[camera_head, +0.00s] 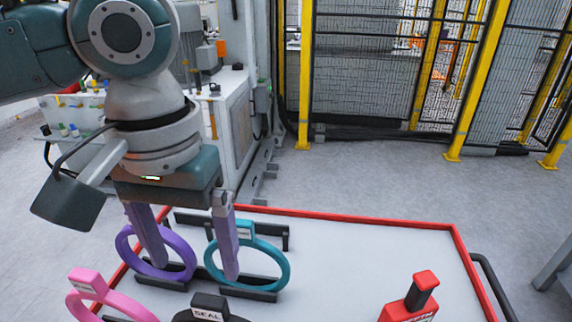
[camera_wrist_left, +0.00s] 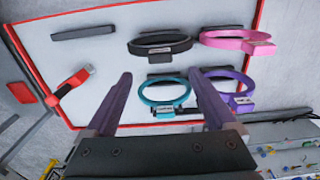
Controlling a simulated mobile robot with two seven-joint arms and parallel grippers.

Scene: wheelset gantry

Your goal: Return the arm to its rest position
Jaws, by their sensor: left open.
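My left gripper (camera_head: 193,268) hangs down at the left of the head view. Whether a finger touches a ring I cannot tell. In the left wrist view the open fingers (camera_wrist_left: 161,84) frame the teal ring (camera_wrist_left: 141,92), with the purple ring (camera_wrist_left: 242,101) to the right. My right gripper is not in view.
A pink ring (camera_head: 88,282) and a black ring labelled SEAL (camera_head: 208,303) are at the tray's near side. A red and black block (camera_head: 415,300) stands at its right. Yellow-posted fencing (camera_head: 360,70) and a machine (camera_head: 237,115) stand behind. The tray's middle is clear.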

